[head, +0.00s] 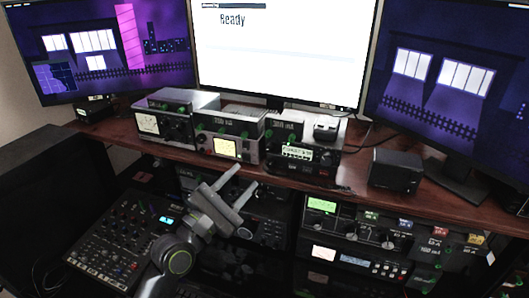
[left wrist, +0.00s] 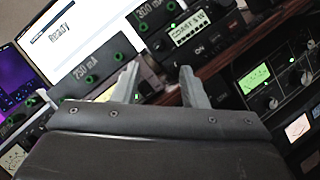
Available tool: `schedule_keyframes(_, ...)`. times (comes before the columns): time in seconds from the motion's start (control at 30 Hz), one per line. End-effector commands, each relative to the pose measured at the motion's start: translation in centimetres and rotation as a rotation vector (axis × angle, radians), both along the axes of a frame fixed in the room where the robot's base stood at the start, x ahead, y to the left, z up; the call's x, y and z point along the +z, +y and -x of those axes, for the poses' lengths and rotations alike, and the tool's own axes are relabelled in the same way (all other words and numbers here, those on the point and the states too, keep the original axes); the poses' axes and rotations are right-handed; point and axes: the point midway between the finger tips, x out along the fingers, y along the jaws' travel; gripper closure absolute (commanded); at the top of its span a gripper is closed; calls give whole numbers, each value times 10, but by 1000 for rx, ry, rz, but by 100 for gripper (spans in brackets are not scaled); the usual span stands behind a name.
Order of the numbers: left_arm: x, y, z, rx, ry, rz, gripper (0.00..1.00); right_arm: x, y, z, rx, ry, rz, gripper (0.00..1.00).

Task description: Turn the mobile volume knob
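A black mobile-style radio (head: 300,167) with a lit pale display sits on the wooden desk shelf, right of centre; it also shows in the left wrist view (left wrist: 206,52), its display reading "COAST 5 W". A dark round knob (left wrist: 156,45) appears left of that display. I cannot read a label that names it the volume knob. My left gripper (head: 245,178) is open and empty, in front of and below the shelf edge, left of the radio. Its two fingers also show in the left wrist view (left wrist: 160,75), apart from the knob. My right gripper is not in view.
A black box (head: 396,170) stands right. Racks with a green-screen unit (head: 340,219) and a mixer (head: 112,243) lie below the shelf (head: 345,178). Monitors stand behind.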

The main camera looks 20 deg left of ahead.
Motion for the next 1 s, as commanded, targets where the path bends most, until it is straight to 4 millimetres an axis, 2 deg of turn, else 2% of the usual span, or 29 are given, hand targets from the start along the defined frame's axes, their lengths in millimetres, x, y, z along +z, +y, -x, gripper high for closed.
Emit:
schedule_keyframes(0.2, 15, -16, -40, -1, -1, 2, 61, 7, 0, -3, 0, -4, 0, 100)
schedule_keyframes(0.43, 24, -27, -71, -1, -1, 0, 61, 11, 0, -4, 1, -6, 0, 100)
schedule_keyframes(0.6, 26, -30, -80, 1, -1, -2, 61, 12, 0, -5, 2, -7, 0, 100)
schedule_keyframes(0.87, 26, -31, -81, 1, -1, -2, 61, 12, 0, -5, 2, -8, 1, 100)
schedule_keyframes(0.9, 26, -31, -81, 0, 0, -1, 62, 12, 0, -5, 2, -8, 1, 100)
schedule_keyframes(1.0, 26, -31, -81, 0, 0, -1, 75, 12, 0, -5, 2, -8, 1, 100)
